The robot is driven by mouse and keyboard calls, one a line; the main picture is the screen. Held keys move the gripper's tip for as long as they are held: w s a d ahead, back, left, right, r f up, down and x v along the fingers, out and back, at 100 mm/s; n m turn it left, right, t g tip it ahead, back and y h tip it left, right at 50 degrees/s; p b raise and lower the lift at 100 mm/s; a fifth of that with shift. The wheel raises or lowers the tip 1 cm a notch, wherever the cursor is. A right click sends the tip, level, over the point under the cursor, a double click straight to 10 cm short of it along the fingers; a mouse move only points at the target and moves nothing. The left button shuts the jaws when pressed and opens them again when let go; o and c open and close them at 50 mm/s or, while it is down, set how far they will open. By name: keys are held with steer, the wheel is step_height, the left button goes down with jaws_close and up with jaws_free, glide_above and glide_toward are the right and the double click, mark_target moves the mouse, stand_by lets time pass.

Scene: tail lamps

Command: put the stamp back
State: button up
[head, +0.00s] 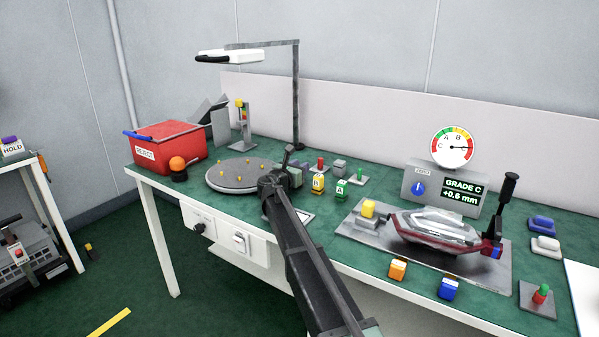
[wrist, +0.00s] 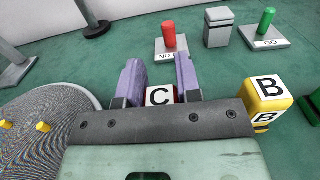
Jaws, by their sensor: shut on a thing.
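My gripper (head: 295,175) is over the bench just right of the round turntable, and its fingers point away from the camera. In the wrist view my gripper (wrist: 160,85) has its two purple fingers shut on a red stamp with a white C label (wrist: 160,95). The gripper's body hides the stamp's lower part, so I cannot tell whether it touches the bench. The stamp is hidden in the head view. A yellow B stamp (wrist: 266,100) stands close on the right, also in the head view (head: 318,184). A green A stamp (head: 341,190) stands beyond it.
A red NO GO post (wrist: 169,38), a grey block (wrist: 219,27) and a green GO post (wrist: 265,22) stand behind. The grey turntable (head: 223,180) with yellow pegs is left. A gauge with a clamped lamp (head: 435,225) is right, its display reading GRADE C.

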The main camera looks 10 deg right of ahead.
steer(key=shift+f, duration=0.25)
steer(key=o, duration=0.8)
steer(key=shift+r, duration=0.1)
steer(key=shift+r, duration=0.25)
steer(key=v, duration=1.2)
steer(key=shift+f, duration=0.1)
steer(key=shift+s+a, duration=0.1)
